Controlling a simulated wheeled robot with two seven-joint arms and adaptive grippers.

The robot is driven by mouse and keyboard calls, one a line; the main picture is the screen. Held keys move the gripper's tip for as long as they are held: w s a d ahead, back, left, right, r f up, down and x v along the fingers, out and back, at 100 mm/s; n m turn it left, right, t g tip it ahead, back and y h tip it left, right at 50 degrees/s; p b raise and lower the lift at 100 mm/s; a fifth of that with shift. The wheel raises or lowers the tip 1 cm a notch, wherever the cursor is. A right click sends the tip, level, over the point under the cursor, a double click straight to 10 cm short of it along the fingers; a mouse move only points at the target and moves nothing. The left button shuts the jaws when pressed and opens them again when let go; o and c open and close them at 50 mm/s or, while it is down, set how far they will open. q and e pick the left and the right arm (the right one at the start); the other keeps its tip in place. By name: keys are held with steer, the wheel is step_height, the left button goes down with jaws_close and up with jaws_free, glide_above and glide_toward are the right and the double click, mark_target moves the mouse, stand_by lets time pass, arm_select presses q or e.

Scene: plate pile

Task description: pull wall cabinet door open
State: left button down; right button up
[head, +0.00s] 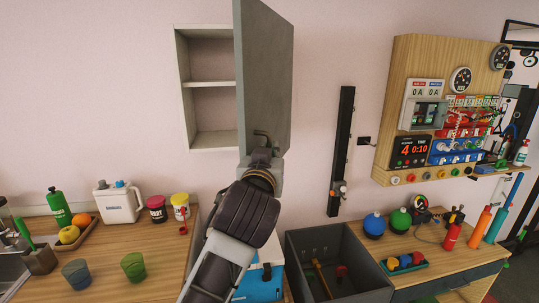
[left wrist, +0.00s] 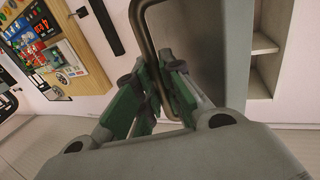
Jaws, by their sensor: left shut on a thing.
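The wall cabinet (head: 179,95) hangs on the pink wall, with two pale shelves showing inside on its left. Its grey door (head: 264,75) stands swung well out from the body, with its face turned to the right. My left gripper (head: 262,150) is at the door's lower part, at the bent metal handle. In the left wrist view the green fingers of this gripper (left wrist: 150,95) are closed around the handle (left wrist: 152,50). The door also shows there (left wrist: 195,45), with the shelves to its right. My right gripper is in neither view.
Below is a wooden counter (head: 150,255) with a white jug (head: 119,204), jars and two cups (head: 76,273). A grey open bin (head: 345,275) stands right of my arm. A wooden instrument panel (head: 400,75) is on the wall at right, beyond a black vertical rail (head: 342,140).

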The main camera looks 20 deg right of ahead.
arm_select(q)
steer(key=c, duration=1.8)
jaws_free()
steer(key=shift+v, duration=3.8)
steer(key=shift+a, duration=0.1)
